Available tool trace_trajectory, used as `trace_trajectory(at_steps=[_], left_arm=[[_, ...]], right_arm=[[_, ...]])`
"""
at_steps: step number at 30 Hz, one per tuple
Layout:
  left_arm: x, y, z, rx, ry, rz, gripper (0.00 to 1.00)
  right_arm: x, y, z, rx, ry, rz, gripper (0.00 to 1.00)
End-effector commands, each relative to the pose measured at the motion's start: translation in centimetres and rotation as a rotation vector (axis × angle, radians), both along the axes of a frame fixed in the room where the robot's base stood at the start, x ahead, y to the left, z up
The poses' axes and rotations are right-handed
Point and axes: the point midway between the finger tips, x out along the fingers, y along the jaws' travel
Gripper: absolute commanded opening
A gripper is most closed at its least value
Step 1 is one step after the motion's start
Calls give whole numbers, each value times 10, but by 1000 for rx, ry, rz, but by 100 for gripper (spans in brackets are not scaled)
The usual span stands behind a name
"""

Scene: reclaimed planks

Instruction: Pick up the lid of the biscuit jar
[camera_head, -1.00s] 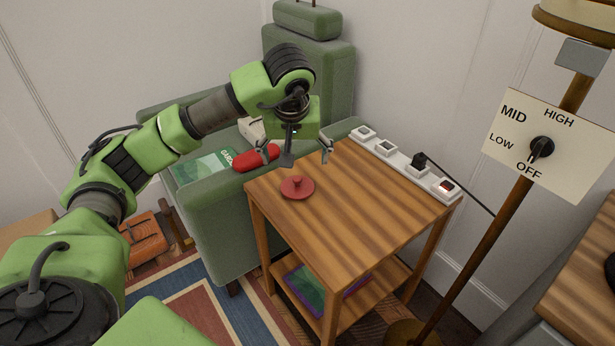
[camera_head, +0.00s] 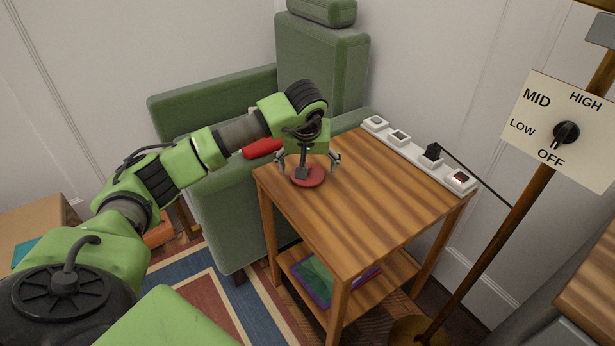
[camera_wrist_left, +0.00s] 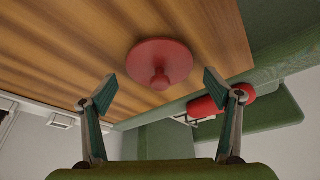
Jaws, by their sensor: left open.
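The lid (camera_head: 309,181) is a flat red disc with a round knob. It lies on the wooden side table near its left corner. No jar shows beneath it. In the left wrist view the lid (camera_wrist_left: 160,62) is ahead of my fingers, its knob between their lines. My left gripper (camera_head: 306,163) is open and empty above the lid, pointing down, and partly hides it in the head view. Its two spread fingers also show in the left wrist view (camera_wrist_left: 158,92), apart from the lid. My right gripper is not in view.
A power strip (camera_head: 416,153) with a black plug runs along the table's back edge. A green armchair (camera_head: 225,215) stands against the table's left side, with a red cylinder (camera_head: 262,147) on it. A lamp pole with a dial sign (camera_head: 558,128) stands right. The table's middle is clear.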

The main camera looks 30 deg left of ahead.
Motion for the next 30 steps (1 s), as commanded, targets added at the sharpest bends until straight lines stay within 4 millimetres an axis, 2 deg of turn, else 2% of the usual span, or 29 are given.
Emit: trace_trajectory(at_steps=[7,8,12,13,23,26,30], left_arm=[[1,1,-2,1,-1,-1,82],[1,1,-2,1,-1,-1,79],[1,1,-2,1,-1,-1,43],[1,1,-2,1,-1,0,41],[1,1,0,1,-1,0,41],[1,1,5,0,-2,0,41],[2,1,22,2,-4,1,41]], right_arm=[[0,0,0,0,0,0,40],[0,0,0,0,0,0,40],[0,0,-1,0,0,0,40],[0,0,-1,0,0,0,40],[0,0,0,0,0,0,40],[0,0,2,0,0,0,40],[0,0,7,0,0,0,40]])
